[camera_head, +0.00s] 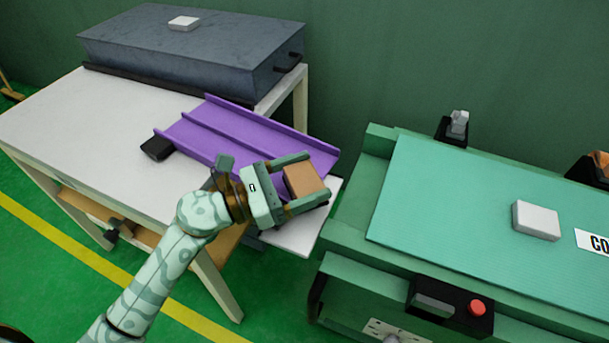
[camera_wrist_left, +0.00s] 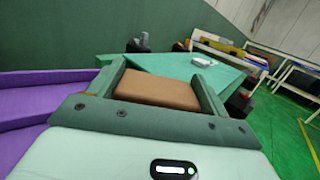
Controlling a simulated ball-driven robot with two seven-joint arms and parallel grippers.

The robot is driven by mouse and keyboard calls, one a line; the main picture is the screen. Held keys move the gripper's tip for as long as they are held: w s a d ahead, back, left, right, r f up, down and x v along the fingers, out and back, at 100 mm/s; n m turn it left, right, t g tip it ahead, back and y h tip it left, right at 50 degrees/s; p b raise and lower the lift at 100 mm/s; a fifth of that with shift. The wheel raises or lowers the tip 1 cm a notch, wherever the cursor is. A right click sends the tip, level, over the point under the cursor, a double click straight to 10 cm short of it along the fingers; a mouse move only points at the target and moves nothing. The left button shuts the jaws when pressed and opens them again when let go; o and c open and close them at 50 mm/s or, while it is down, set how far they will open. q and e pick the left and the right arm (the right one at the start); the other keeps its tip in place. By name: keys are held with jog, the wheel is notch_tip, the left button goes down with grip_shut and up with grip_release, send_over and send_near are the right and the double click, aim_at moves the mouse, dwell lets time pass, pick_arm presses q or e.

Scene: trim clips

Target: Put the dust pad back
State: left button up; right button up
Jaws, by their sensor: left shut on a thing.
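My left gripper (camera_head: 316,177) is shut on a tan-brown block (camera_head: 301,182), which I take to be the dust pad. The block sits between the two green fingers, above the right end of a purple channelled tray (camera_head: 222,132). In the left wrist view the pad (camera_wrist_left: 157,90) lies flat-faced between the fingers, and the purple tray (camera_wrist_left: 40,100) is to its left. The gripper hides part of the tray's lower right end. My right gripper is not in view.
A white table (camera_head: 70,130) carries the tray, a small black block (camera_head: 157,146) and a large grey box (camera_head: 190,55) topped by a white block (camera_head: 184,23). On the right, a green machine (camera_head: 440,190) bears another white block (camera_head: 536,220) and a red button (camera_head: 477,308).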

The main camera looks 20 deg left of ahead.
aim_at(289, 183)
pick_arm(q)
jog(key=shift+f+b, duration=0.35)
jog(key=shift+f, duration=0.25)
jog(key=o, duration=1.1)
jog(key=shift+s+f, duration=0.1)
jog(key=shift+f, duration=0.05)
jog(key=shift+s+a+r+p, duration=0.1)
jog(key=shift+a+r+p, duration=0.1)
jog(key=shift+r+p, duration=0.45)
jog(key=v, duration=0.7)
jog(key=shift+r, duration=0.1)
